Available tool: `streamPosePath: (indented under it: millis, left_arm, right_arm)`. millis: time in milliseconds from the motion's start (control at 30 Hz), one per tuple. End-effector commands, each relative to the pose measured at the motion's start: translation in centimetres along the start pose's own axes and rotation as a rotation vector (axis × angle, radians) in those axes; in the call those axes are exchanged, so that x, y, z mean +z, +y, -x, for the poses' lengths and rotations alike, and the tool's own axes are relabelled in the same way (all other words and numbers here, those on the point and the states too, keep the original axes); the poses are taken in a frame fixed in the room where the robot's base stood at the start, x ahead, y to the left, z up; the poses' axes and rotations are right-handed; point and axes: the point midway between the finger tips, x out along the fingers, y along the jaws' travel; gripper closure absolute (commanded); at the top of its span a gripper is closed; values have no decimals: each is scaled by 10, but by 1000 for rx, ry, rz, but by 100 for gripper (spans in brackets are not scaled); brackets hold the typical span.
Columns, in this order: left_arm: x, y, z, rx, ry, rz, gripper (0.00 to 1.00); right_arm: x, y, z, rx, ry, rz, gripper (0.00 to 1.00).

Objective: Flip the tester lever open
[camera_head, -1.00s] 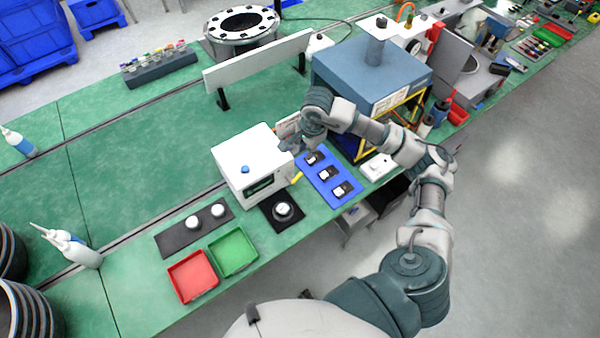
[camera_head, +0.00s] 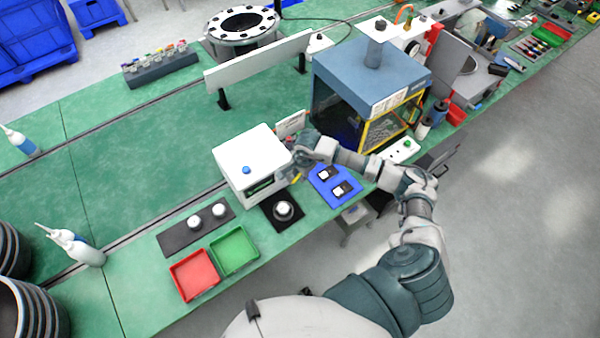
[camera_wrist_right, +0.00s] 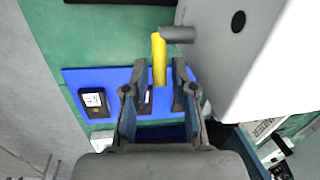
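The tester is a white box (camera_head: 248,160) with a blue button on top, on the green bench in the head view; it also shows in the right wrist view (camera_wrist_right: 240,50). Its lever (camera_wrist_right: 159,58) is a yellow handle on a grey pivot at the box's side. My right gripper (camera_head: 299,168) is beside the tester's right side. In the right wrist view its two fingers (camera_wrist_right: 158,90) are apart, with the yellow lever's end between or just beyond their tips; contact cannot be told. My left gripper is not in view.
A blue mat (camera_head: 322,196) with black modules lies right of the tester and under the gripper. A blue-topped oven (camera_head: 370,75) stands behind. A black pad (camera_head: 270,221) with a round white piece, a red tray (camera_head: 183,289) and a green tray (camera_head: 224,267) are in front.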

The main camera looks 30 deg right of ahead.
Motion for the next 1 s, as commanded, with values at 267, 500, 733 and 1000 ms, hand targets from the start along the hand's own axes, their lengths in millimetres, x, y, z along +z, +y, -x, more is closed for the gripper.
streamPosePath:
  millis: [267, 500, 733, 1000]
  left_arm:
    - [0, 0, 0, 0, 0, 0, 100]
    - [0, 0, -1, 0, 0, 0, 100]
    - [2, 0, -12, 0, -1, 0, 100]
    - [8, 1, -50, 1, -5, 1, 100]
  right_arm:
    - [0, 0, 0, 0, 0, -1, 97]
    - [0, 0, 0, 0, -2, -1, 100]
    - [-3, 0, -4, -8, -50, -12, 100]
    - [-10, 3, -15, -29, -223, -42, 100]
